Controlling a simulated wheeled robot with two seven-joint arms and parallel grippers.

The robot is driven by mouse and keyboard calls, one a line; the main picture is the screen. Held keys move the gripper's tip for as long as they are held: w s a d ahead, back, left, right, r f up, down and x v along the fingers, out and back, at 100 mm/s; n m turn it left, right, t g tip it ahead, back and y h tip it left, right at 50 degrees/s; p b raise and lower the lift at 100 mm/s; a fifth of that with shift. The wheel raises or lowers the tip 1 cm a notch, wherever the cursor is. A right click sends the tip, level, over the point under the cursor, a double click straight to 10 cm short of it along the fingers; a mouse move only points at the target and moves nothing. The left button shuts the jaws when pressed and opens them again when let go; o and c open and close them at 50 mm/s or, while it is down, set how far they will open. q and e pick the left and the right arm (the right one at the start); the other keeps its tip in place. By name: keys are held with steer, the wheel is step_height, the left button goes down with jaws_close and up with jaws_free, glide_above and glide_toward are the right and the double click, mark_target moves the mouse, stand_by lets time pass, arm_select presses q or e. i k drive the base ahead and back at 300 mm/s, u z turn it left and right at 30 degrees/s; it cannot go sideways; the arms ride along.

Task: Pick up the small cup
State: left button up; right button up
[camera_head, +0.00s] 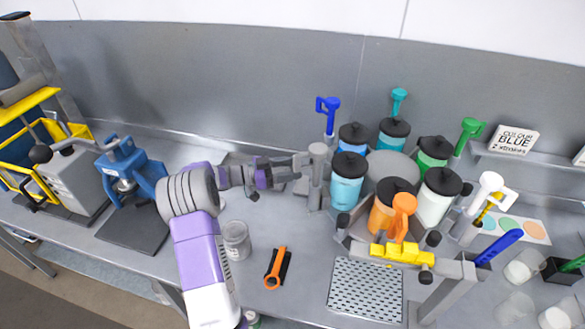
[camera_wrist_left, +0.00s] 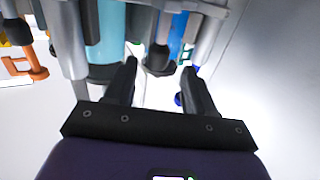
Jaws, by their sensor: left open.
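Clear and whitish small cups stand at the right end of the bench: one clear cup (camera_head: 522,266), another clear cup (camera_head: 515,306) in front of it, and a whiter cup (camera_head: 556,318) at the bottom edge. I cannot tell which one is meant. My left gripper (camera_head: 301,168) is far to the left of them, beside the grey post of the drum carousel. It is open, and nothing shows between its fingers. In the left wrist view its fingers (camera_wrist_left: 163,80) are spread, with drums beyond them. My right gripper is not in view.
Coloured drums with black lids, such as the light blue drum (camera_head: 347,181), and upright handles crowd the middle. A grey can (camera_head: 236,240), orange tool (camera_head: 276,268) and perforated plate (camera_head: 364,289) lie in front. A blue press (camera_head: 130,172) stands left.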

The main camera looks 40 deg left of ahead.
mark_target(512, 310)
steer(key=k, duration=1.5)
